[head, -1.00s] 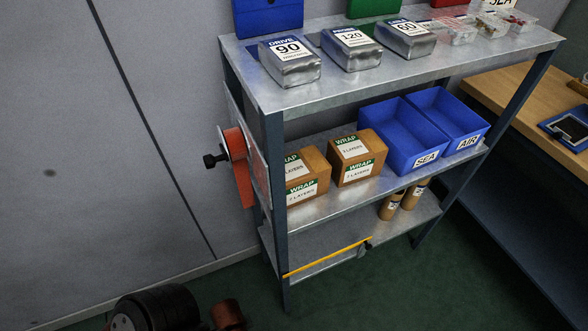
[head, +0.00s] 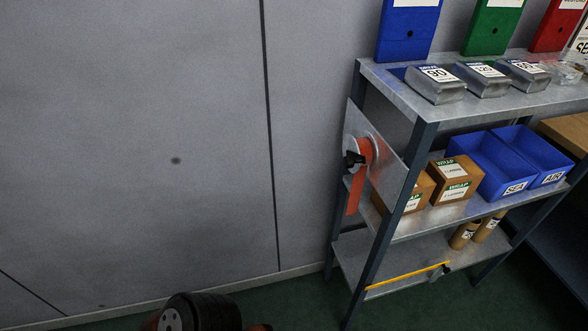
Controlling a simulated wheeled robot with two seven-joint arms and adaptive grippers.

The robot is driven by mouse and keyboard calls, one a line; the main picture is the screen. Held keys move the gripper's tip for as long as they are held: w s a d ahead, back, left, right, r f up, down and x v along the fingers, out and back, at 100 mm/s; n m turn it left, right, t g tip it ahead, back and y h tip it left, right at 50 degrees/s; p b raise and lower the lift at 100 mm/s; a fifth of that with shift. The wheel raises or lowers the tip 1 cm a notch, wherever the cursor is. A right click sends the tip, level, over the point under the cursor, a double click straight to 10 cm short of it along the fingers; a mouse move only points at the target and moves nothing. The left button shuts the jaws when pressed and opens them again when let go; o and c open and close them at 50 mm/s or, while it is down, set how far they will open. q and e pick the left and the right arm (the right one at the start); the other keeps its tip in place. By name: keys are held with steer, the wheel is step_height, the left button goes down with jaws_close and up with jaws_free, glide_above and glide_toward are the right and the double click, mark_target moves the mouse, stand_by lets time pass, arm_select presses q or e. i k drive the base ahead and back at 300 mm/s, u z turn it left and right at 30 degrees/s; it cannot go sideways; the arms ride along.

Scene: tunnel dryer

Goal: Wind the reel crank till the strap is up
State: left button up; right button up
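The reel (head: 365,150) is an orange-red drum on a grey plate (head: 388,158) at the left end of the shelf rack. Its crank has a black knob (head: 352,160) that sticks out to the left of the drum. The orange strap (head: 355,191) hangs down below the reel, its lower end free above the floor. Neither gripper shows in the head view, so nothing is seen touching the crank or strap.
The metal shelf rack (head: 480,112) stands at the right, with foil packs, brown WRAP boxes (head: 453,178) and blue bins (head: 492,172). A yellow bar (head: 408,276) is on the lowest shelf. A dark round part is at the bottom edge. The wall at left is bare.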

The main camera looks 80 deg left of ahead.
mark_target(352, 158)
steer(key=k, duration=0.45)
steer(key=u, duration=1.8)
steer(key=i, duration=0.5)
